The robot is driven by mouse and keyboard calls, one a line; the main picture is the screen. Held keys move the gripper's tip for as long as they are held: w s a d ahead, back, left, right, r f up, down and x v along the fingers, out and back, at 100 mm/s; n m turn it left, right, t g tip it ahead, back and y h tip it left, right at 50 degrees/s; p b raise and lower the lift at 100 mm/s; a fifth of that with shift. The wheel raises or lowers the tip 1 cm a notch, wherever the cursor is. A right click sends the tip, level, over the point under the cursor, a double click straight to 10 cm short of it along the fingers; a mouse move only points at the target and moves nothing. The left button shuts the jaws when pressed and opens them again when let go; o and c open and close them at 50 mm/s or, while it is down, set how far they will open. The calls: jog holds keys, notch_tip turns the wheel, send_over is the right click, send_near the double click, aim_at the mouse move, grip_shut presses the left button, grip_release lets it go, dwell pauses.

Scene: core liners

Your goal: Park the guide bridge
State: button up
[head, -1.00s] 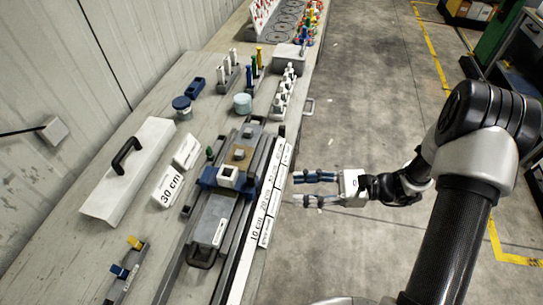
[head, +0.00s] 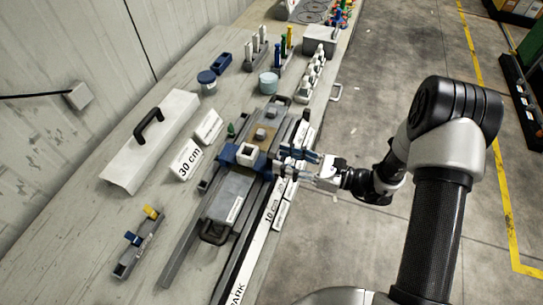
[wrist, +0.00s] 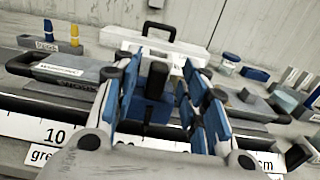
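The guide bridge (head: 246,155) is a blue crosspiece with a white square collar, spanning the grey rails near the middle of the bench in the head view. My gripper (head: 281,159) is at its right end, level with the rail edge. In the wrist view my gripper (wrist: 160,108) has its blue-padded fingers apart, either side of a dark upright post (wrist: 156,80). Gaps show beside the post, so nothing looks clamped. The bridge's far side is largely hidden in the wrist view.
A grey tray with a black handle (head: 215,232) lies between the rails. A white cover (head: 152,138), a 30 cm block (head: 186,160) and a small peg rack (head: 139,243) stand to the left. Racks and jars crowd the far end.

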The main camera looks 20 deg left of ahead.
aim_at(276, 157)
jog(key=shift+w+a, duration=0.2)
jog(key=shift+a, duration=1.95)
grip_shut()
